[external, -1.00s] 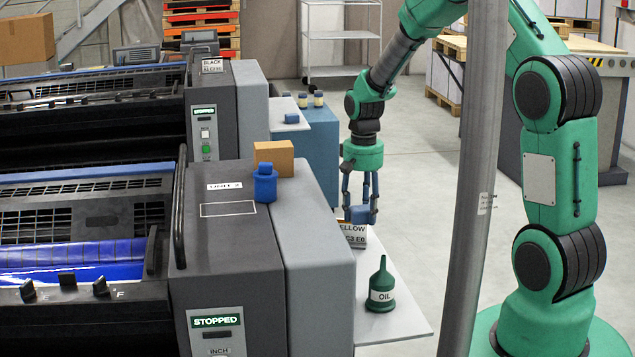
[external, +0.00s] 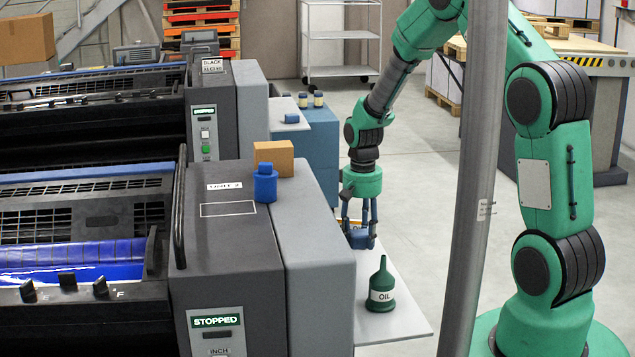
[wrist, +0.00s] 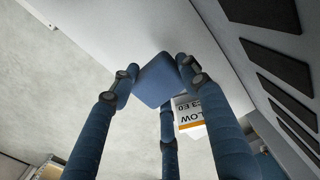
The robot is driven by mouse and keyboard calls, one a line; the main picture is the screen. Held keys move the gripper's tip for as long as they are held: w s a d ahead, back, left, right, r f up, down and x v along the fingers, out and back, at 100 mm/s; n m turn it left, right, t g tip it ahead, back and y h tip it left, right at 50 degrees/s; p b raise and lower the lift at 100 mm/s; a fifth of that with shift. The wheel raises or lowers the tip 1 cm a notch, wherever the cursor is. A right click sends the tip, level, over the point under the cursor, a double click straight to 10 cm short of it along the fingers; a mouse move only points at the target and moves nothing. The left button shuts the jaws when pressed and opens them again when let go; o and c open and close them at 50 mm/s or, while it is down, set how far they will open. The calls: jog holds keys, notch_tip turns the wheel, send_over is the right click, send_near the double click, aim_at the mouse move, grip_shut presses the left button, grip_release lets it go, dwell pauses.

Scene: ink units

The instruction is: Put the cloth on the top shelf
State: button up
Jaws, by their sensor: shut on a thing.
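The blue cloth (external: 359,240) looks like a small folded block and is held between the fingers of my gripper (external: 360,229). In the wrist view the cloth (wrist: 155,80) sits between the fingertips of my gripper (wrist: 155,78). My gripper points down over the white side shelf (external: 398,318) of the near press; whether the cloth touches it I cannot tell. A wheeled rack (external: 340,71) with flat shelves stands at the back; its upper part is cut off by the frame.
A green oil can (external: 381,285) stands on the side shelf close to my gripper. A yellow-labelled container (wrist: 190,117) is beside the fingers in the wrist view. A blue bottle (external: 265,184) and cardboard box (external: 273,158) stand on the press. A grey post (external: 476,190) rises before my arm.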

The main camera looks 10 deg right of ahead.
aim_at(361, 232)
jog(key=shift+f, duration=1)
jog(key=shift+f+b, duration=0.6)
jog(key=shift+f, duration=1.3)
jog(key=shift+f, duration=0.15)
jog(key=o, duration=0.9)
notch_tip(361, 232, up, 12)
jog(key=p, duration=0.3)
jog(key=shift+r, duration=0.2)
